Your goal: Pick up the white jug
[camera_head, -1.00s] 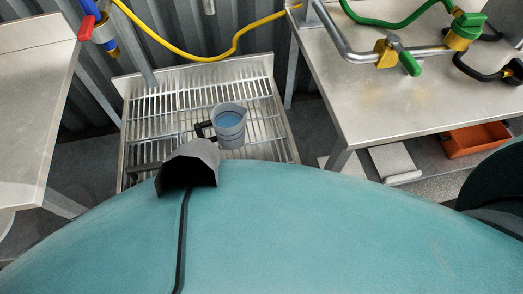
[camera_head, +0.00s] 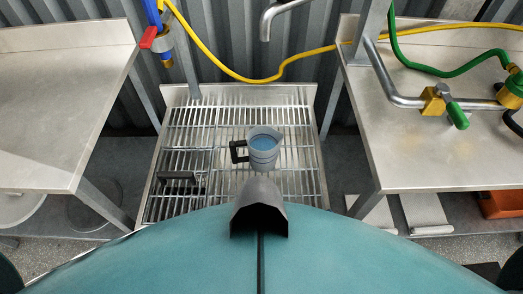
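A jug (camera_head: 264,151) stands upright on a metal grate (camera_head: 230,111) in the middle of the view. It is pale grey-white with dark bands, holds something blue, and has a black handle on its left side. My own teal body fills the bottom of the view, and its dark hood sits just below the jug. Neither of my grippers shows.
Steel tables stand left (camera_head: 60,110) and right (camera_head: 440,150) of the grate. A yellow hose (camera_head: 236,73) hangs behind it. A green hose (camera_head: 430,68) and a pipe with a green-handled valve (camera_head: 457,115) are at right. An orange bin (camera_head: 500,205) sits below.

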